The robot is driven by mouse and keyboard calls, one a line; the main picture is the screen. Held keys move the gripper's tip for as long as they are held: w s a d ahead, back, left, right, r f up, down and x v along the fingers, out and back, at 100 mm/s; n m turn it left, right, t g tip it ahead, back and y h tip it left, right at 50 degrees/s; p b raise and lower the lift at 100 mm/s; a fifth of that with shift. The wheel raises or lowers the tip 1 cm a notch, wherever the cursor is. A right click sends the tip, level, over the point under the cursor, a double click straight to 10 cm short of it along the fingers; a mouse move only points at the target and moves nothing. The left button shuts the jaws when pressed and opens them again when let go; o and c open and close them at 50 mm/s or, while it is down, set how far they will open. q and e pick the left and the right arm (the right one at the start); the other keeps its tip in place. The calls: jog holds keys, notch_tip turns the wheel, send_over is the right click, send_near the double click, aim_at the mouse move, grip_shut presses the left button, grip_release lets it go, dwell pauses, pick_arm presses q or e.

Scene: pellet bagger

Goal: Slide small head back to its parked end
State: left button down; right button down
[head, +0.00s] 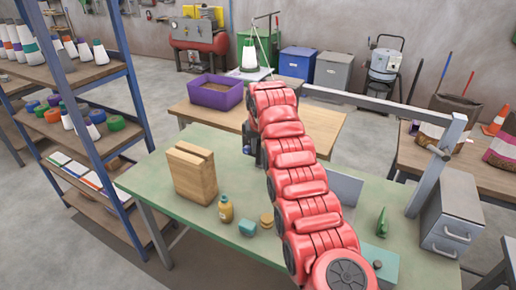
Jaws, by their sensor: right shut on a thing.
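My red right arm reaches from the lower right across the green table (160,180) to its far edge. My right gripper (250,150) is a small dark shape beside the arm's far end, mostly hidden by it. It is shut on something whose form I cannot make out. A grey overhead rail (375,103) runs from behind the arm to a grey post at the right. I cannot pick out the small head with certainty; it may be hidden behind my arm. My left gripper is not in view.
A purple bin (216,94) is on the wooden table behind. A blue-framed shelf (117,55) stands left.

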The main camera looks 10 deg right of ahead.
jog(key=shift+r, duration=0.1)
jog(key=c, duration=0.8)
grip_release()
jog(key=shift+d, duration=0.1)
jog(key=shift+s+r, duration=0.1)
jog(key=p+v, duration=0.1)
jog(key=v, duration=1.6)
